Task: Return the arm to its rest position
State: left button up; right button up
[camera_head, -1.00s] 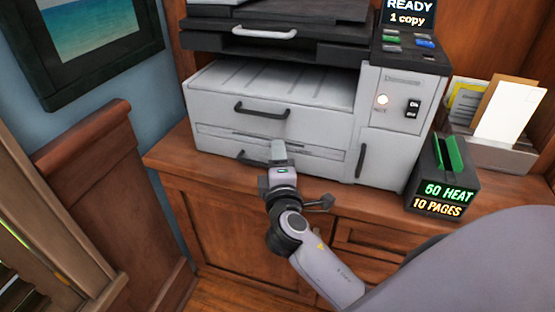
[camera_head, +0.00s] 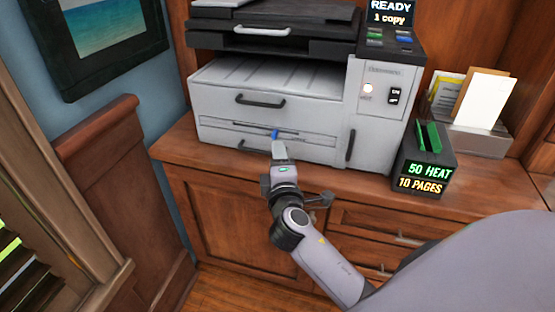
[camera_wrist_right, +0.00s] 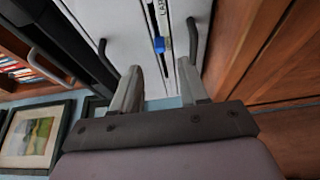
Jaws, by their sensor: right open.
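My right arm reaches up from the bottom in the head view, and my right gripper (camera_head: 279,148) is in front of the lower part of the grey copier (camera_head: 228,86). In the right wrist view the two fingers of this gripper (camera_wrist_right: 162,84) stand apart with nothing between them. A small blue tab (camera_wrist_right: 161,44) on the copier's front shows beyond the gap. The blue tab (camera_head: 275,134) also shows just above the fingertips in the head view. I cannot tell whether the fingers touch the copier. My left gripper is not in view.
The copier stands on a wooden cabinet (camera_head: 222,215). A framed picture (camera_head: 112,40) hangs at left. Floor space is clear before the cabinet.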

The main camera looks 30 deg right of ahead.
dwell(0.5)
jog(key=s+a+f+m+g+y+p, duration=0.2)
jog(key=s+a+f+m+y+p, duration=0.1)
jog(key=s, duration=0.4)
jog(key=s+a+f+m+g+y+p, duration=0.2)
jog(key=s+a+f+m+y+p, duration=0.1)
jog(key=s+f, duration=0.3)
jog(key=s+a+f+m+g+y+p, duration=0.1)
jog(key=s+a+f+m+y+p, duration=0.2)
jog(key=s, duration=0.7)
jog(key=shift+a+f+m+g+y, duration=0.4)
jog(key=shift+f+m+y, duration=0.1)
jog(key=shift+f+m, duration=0.25)
jog(key=shift+d, duration=0.1)
